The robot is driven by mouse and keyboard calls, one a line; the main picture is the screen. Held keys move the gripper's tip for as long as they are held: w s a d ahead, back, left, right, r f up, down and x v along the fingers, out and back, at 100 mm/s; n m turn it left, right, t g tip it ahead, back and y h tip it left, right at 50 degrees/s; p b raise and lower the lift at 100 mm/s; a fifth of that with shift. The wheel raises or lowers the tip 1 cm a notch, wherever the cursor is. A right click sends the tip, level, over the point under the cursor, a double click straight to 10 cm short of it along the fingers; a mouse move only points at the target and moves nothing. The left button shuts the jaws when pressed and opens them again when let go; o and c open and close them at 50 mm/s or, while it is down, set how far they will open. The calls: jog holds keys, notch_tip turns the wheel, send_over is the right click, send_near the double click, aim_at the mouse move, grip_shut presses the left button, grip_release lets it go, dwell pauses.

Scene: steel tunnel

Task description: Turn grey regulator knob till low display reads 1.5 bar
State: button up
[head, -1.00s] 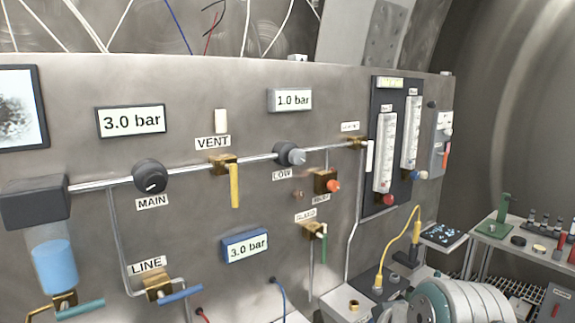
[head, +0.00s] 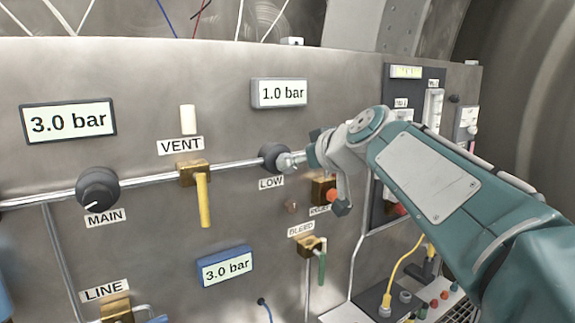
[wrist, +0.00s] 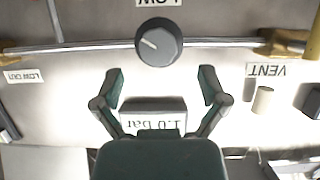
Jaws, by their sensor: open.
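The grey LOW regulator knob (head: 291,160) sits on the pipe, on a dark round body. In the upside-down wrist view the knob (wrist: 159,43) faces me, with a white mark pointing left and slightly up. The low display (head: 280,93) above it reads 1.0 bar; it shows inverted in the wrist view (wrist: 153,115). My gripper (head: 322,168) is at the knob's right in the head view. In the wrist view my gripper (wrist: 160,74) is open, fingers spread wider than the knob and not closed on it.
The MAIN knob (head: 97,189) and its 3.0 bar display (head: 69,121) are at left. The yellow VENT handle (head: 204,200) is left of LOW. The orange-red relief knob (head: 332,196), green bleed handle (head: 322,267) and blue 3.0 bar display (head: 225,266) lie below.

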aim_at(285, 155)
jog(key=shift+x, duration=2.65)
jog(key=shift+d, duration=0.15)
jog(key=c, duration=1.1)
